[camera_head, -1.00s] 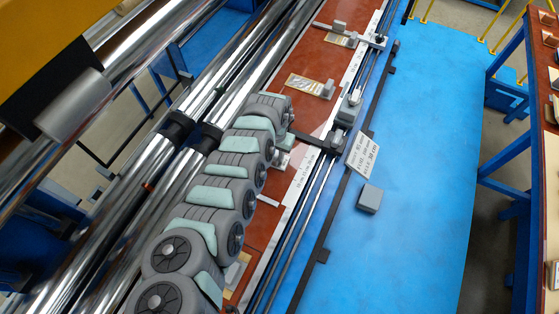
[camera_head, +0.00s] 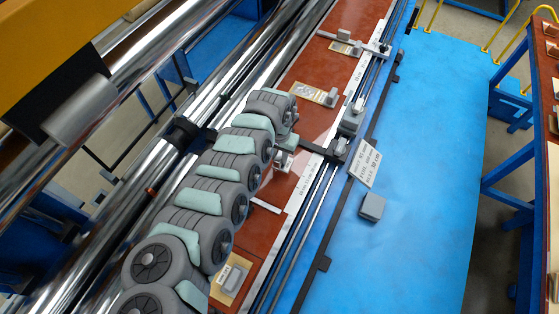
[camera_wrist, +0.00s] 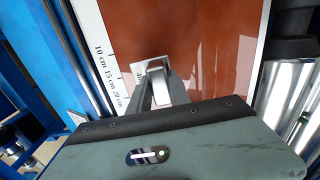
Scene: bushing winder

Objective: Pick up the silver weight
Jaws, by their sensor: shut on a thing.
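My gripper (camera_wrist: 160,90) is shut on the silver weight (camera_wrist: 155,68), a small pale metal block between the fingertips in the wrist view. Red-brown board shows around it. In the head view my gripper (camera_head: 281,162) is at the end of my grey jointed arm, over the red-brown board, and the block in it is small and partly hidden. I cannot tell its exact height above the board.
Other grey blocks sit on a card (camera_head: 332,98), on a lower card (camera_head: 234,276) and on the blue surface (camera_head: 372,206). A rail with sliders (camera_head: 340,148) and a printed ruler strip run along the board. Shiny rollers (camera_head: 150,150) lie left.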

